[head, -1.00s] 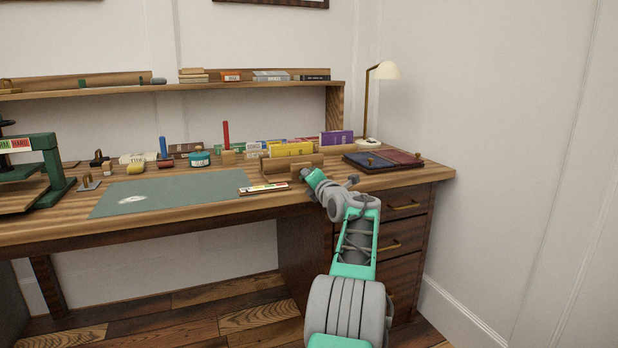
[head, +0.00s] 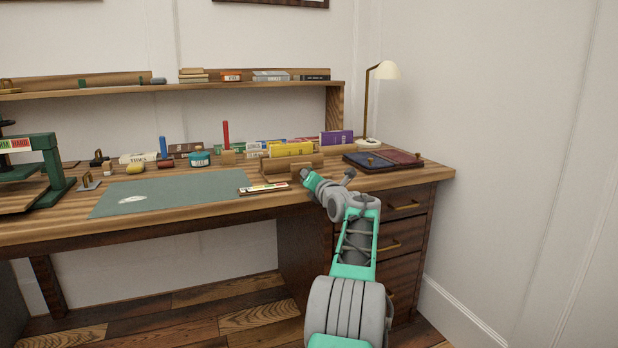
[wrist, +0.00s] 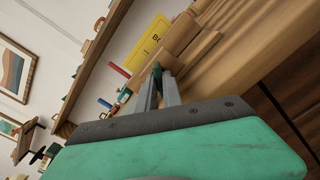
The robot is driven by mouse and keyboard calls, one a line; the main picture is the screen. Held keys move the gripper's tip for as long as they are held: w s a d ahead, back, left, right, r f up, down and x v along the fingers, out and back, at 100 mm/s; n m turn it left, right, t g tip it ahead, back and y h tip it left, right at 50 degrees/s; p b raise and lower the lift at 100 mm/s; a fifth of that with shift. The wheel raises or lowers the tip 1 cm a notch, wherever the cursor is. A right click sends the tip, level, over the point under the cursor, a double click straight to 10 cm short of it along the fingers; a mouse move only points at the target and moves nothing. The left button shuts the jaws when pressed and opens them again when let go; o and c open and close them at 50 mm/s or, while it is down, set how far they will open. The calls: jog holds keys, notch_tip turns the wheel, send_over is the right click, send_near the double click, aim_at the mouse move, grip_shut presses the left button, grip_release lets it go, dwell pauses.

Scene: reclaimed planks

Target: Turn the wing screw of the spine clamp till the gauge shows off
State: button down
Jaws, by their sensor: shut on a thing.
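The wooden spine clamp (head: 277,168) stands near the front edge of the desk, with a yellow book (head: 291,149) at its back. In the wrist view the clamp's wooden jaws (wrist: 192,45) lie just ahead of my fingers, beside the yellow book (wrist: 148,44). My gripper (wrist: 164,88) is shut on a small dark green piece, the wing screw (wrist: 157,70), at the clamp's near side. Most of the screw is hidden by the fingers. The gauge (head: 263,188) is a pale strip with coloured parts in front of the clamp; its reading is too small to tell.
A green mat (head: 160,193) lies to the left. Blue and red pads (head: 383,160) and a lamp (head: 368,105) stand at the right. Several books, pots and tools line the back. A green press (head: 45,165) stands at far left.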

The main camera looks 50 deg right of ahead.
jog(key=c, duration=1.5)
grip_release()
jog(key=p+v, duration=0.1)
jog(key=v, duration=0.7)
